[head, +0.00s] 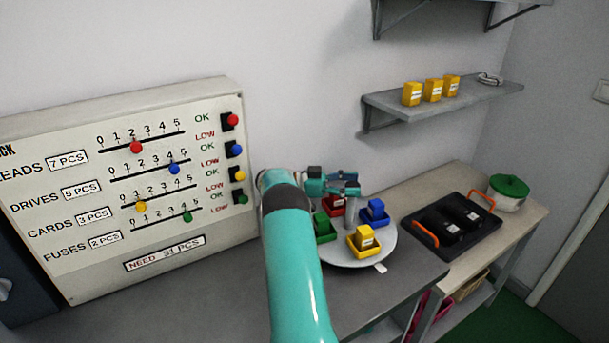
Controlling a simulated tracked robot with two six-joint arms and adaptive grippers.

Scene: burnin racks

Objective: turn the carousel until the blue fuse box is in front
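The carousel (384,246) is a round light-grey turntable on the grey bench, carrying coloured boxes. The blue box (376,211) is at its right, toward the back. The yellow box (363,239), with a labelled yellow block in it, is at the front, near a small white tab (380,268). The green box (323,228) is at the left and the red box (336,206) at the back left. My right gripper (349,183) is over the back of the carousel, by the red box. Its fingertips are small and unclear. My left gripper is out of view.
A panel (120,190) with sliders and coloured buttons stands at the left. A black tray (452,226) with orange handles and a white pot with a green lid (508,192) are at the right. A wall shelf (440,102) holds yellow boxes. My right arm hides some bench.

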